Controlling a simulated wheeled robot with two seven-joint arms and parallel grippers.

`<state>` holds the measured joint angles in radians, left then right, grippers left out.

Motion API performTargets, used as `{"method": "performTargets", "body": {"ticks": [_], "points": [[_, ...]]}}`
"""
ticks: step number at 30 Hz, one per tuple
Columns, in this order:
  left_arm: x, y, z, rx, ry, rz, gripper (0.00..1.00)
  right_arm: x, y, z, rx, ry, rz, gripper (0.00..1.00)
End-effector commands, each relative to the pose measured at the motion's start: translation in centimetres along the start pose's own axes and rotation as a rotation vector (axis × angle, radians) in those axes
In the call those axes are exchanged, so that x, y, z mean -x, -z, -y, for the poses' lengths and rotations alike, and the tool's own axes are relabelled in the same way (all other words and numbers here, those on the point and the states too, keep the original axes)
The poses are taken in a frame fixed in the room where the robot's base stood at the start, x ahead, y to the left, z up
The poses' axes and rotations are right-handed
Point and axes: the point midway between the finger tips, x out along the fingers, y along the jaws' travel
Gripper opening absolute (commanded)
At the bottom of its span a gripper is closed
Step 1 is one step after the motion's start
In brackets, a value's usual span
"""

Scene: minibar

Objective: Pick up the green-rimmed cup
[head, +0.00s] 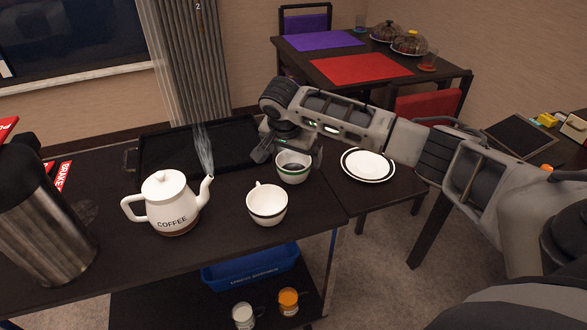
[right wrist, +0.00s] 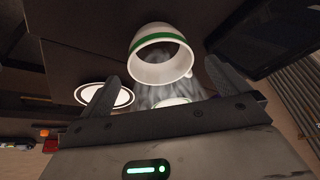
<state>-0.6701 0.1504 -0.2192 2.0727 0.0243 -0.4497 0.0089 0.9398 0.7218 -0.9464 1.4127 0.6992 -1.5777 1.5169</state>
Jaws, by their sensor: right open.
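The white cup with the green band (head: 293,170) stands upright on the dark table. Its band shows clearly in the right wrist view (right wrist: 158,74). My right gripper (head: 290,156) is open, with one finger on either side of this cup in the head view. In the right wrist view its spread fingers (right wrist: 163,72) flank the cup's lower part, and nothing is clamped. I cannot tell whether a finger touches it. A second pale round thing (right wrist: 172,102) is partly hidden by the gripper there. My left gripper is not in view.
A white dark-banded cup (head: 267,206) stands just in front. A white plate (head: 367,165) lies to the right. A coffee pot (head: 170,203), a black tray (head: 190,150) and a steel flask (head: 45,225) are to the left. A blue bin (head: 250,268) and two mugs are below.

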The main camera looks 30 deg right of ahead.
Motion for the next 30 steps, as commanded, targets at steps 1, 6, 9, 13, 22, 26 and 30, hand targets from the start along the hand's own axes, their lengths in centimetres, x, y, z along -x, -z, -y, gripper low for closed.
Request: {"method": "performTargets", "body": {"ticks": [1, 6, 9, 13, 22, 26, 30], "points": [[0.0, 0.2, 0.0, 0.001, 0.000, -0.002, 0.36, -0.8, 0.0, 0.0, 0.000, -0.003, 0.000, 1.00], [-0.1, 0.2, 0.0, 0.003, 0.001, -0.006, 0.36, -3.3, -0.1, 0.1, -0.001, -0.002, 0.001, 1.00], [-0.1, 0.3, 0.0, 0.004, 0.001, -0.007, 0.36, -3.9, -0.1, 0.1, 0.000, -0.001, 0.000, 1.00], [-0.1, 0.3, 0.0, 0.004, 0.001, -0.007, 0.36, -4.0, -0.1, 0.1, 0.001, 0.001, 0.000, 1.00], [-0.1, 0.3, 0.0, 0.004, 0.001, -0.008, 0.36, -4.0, -0.1, 0.1, 0.001, 0.000, 0.000, 0.49], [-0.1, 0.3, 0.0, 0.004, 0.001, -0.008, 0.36, -4.0, -0.1, 0.1, 0.000, 0.001, -0.001, 0.49], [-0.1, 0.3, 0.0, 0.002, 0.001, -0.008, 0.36, -4.0, -0.1, 0.1, 0.000, 0.001, -0.001, 0.49]]}}
